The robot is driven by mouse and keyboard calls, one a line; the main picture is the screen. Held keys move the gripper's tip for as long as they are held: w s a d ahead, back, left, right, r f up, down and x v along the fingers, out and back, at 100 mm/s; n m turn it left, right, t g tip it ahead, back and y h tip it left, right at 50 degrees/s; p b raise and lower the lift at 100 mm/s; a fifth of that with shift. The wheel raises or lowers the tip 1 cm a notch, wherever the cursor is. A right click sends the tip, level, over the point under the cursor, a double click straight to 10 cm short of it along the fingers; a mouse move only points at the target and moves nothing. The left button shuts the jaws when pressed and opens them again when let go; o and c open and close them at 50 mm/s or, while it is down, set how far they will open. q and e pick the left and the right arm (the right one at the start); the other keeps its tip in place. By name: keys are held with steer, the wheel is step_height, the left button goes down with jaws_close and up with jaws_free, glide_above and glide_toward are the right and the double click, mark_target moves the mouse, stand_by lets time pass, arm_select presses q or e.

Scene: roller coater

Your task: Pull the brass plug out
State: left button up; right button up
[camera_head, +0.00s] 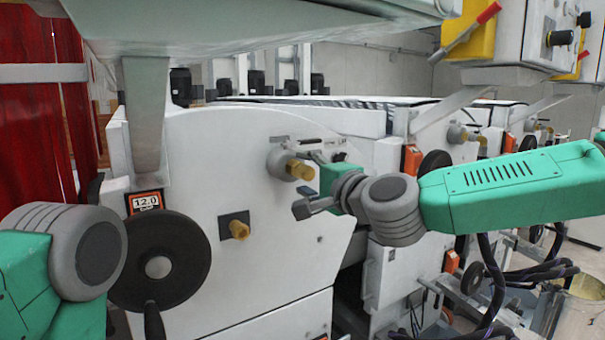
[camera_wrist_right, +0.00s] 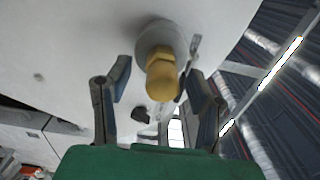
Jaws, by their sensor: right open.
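A brass plug (camera_head: 299,170) sits in a round grey fitting on the white machine's side panel. In the right wrist view the brass plug (camera_wrist_right: 162,79) stands out from its fitting, between and beyond my right gripper's fingers. My right gripper (camera_head: 308,194) is close to the plug, at its lower right in the head view. In the right wrist view the right gripper (camera_wrist_right: 158,85) is open, its two fingers apart on either side of the plug, with no clear contact. My left arm shows at the left edge, but its gripper is out of view.
A second brass fitting (camera_head: 239,229) on a square plate sits lower left on the panel. A black handwheel (camera_head: 160,262) stands below a 12.0 counter (camera_head: 146,202). A grey overhang (camera_head: 250,30) crosses above. Orange boxes and cables lie to the right.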

steer(key=shift+w+a, duration=0.3)
steer(key=shift+w, duration=0.05)
steer(key=shift+r, duration=0.1)
stand_by(1.1)
jaws_close()
steer(key=shift+s+d, duration=0.1)
